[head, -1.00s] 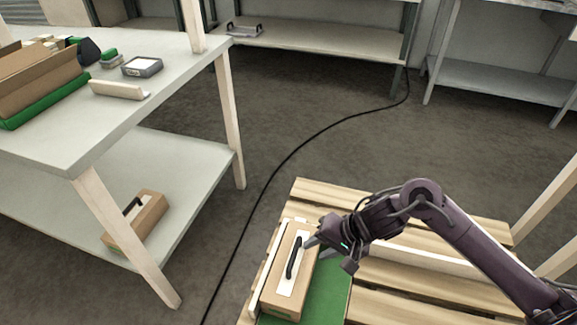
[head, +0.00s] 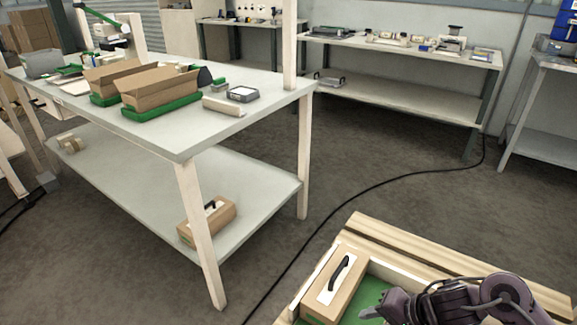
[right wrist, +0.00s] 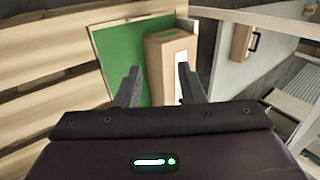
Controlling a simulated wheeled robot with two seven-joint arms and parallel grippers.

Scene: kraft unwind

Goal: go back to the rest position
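My right gripper (right wrist: 158,85) is open and empty in the right wrist view, its two fingers apart above a green mat (right wrist: 118,45). In the head view the right gripper (head: 368,312) is at the bottom right, beside a brown box (head: 335,288) with a white top label and a black handle. The box also shows in the right wrist view (right wrist: 160,75), partly hidden behind the fingers. It sits on the green-lined wooden pallet (head: 400,237), and the gripper is apart from it. My left gripper is not in view.
A white workbench (head: 170,140) stands at the left, with open cardboard boxes (head: 160,88) in green trays. Another handled brown box (head: 207,220) lies on its lower shelf. A black cable (head: 385,190) crosses the floor. Shelves (head: 400,100) stand at the back.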

